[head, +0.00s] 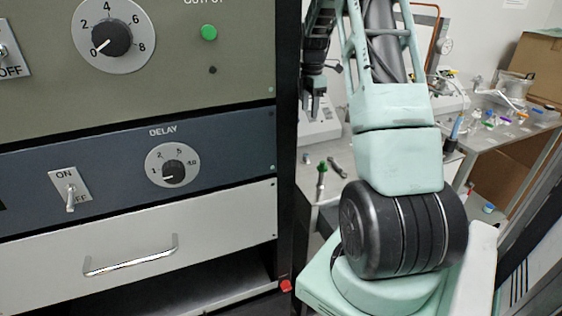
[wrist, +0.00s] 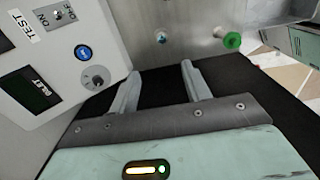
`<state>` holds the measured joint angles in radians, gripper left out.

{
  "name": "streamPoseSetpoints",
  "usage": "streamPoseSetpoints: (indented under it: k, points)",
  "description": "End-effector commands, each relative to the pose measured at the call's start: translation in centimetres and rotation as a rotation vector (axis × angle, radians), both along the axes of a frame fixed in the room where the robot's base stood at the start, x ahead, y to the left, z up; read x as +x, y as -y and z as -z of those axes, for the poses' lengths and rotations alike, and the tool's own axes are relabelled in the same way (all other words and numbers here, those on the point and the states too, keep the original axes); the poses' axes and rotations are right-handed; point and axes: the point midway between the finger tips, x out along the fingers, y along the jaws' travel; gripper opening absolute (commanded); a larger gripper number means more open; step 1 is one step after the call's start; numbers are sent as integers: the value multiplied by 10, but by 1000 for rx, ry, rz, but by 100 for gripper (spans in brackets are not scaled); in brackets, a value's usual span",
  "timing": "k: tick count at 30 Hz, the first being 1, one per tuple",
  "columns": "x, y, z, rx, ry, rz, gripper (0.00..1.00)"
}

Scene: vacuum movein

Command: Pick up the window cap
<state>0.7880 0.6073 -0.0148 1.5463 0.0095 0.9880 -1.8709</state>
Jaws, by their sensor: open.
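No part that I can surely name as the window cap shows in either view. My gripper (wrist: 160,70) is open and empty, its two grey fingers spread over a dark surface in the wrist view. It also shows in the head view (head: 317,104), pointing down right of the instrument rack. Beyond the fingers in the wrist view stands a metal wall (wrist: 190,20) with a green round fitting (wrist: 232,40) at upper right and a small metal fitting (wrist: 161,38). I cannot tell whether either is the cap.
The rack (head: 120,200) with dials, switches and a handled drawer fills the head view's left. A white control box (wrist: 85,55) is close left of my fingers. A bench (head: 500,135) with small coloured items and a cardboard box (head: 530,65) stand at right.

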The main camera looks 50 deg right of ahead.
Motion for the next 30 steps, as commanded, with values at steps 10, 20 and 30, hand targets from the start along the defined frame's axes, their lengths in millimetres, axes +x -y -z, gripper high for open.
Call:
streamPoseSetpoints:
  k: [10, 20, 30]
  points:
    - [-1, -2, 63, 4, -5, -4, 48]
    - [0, -1, 114, 1, 0, -2, 48]
    - [-2, -7, 146, 2, -4, -2, 48]
